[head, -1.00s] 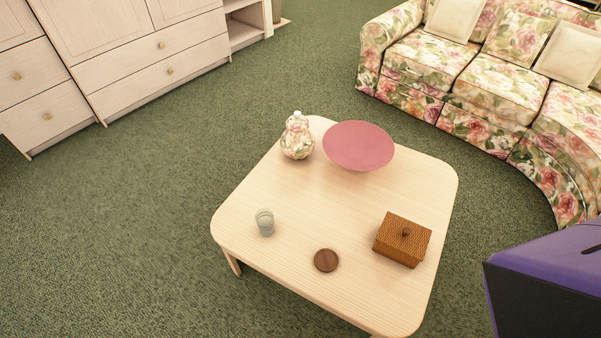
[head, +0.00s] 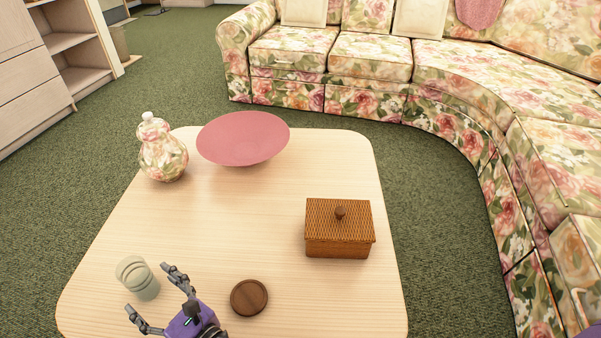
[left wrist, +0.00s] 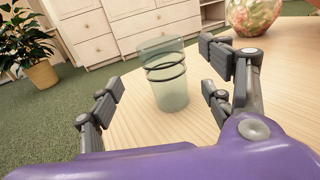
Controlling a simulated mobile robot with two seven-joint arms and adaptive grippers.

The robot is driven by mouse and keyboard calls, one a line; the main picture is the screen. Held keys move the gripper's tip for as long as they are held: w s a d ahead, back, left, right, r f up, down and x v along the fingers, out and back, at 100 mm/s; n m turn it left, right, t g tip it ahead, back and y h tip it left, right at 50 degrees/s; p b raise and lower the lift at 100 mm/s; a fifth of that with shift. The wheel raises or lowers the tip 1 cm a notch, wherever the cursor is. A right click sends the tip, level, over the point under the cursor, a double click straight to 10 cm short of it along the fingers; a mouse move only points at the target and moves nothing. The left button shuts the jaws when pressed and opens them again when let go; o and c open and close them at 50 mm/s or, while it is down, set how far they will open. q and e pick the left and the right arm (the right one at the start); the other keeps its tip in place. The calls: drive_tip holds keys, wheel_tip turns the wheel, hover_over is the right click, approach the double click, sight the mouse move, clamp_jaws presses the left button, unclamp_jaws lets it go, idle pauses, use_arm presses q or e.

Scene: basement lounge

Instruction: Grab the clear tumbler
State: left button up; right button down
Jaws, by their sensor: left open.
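The clear tumbler (head: 138,278) stands upright on the light wood table (head: 225,215), near its front left corner. My left gripper (head: 152,292) is open and empty, low at the table's front edge, with its fingers pointing toward the tumbler. In the left wrist view, the tumbler (left wrist: 166,80) stands ahead, between the lines of the two spread fingers, nearer the right one. My right gripper is out of view.
A dark round coaster (head: 249,298) lies just right of my left gripper. A woven lidded box (head: 339,230), a pink bowl (head: 243,138) and a floral jar (head: 162,150) stand on the table. A floral sofa (head: 450,80) curves around behind and right.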

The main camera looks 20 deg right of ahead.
sight(143, 280)
use_arm(q)
drive_tip(key=x, duration=0.8)
drive_tip(key=shift+d+f+b, duration=0.1)
drive_tip(key=shift+d+b, duration=0.05)
drive_tip(key=shift+b, duration=0.25)
drive_tip(key=c, duration=1.2)
drive_tip(key=shift+c, duration=0.9)
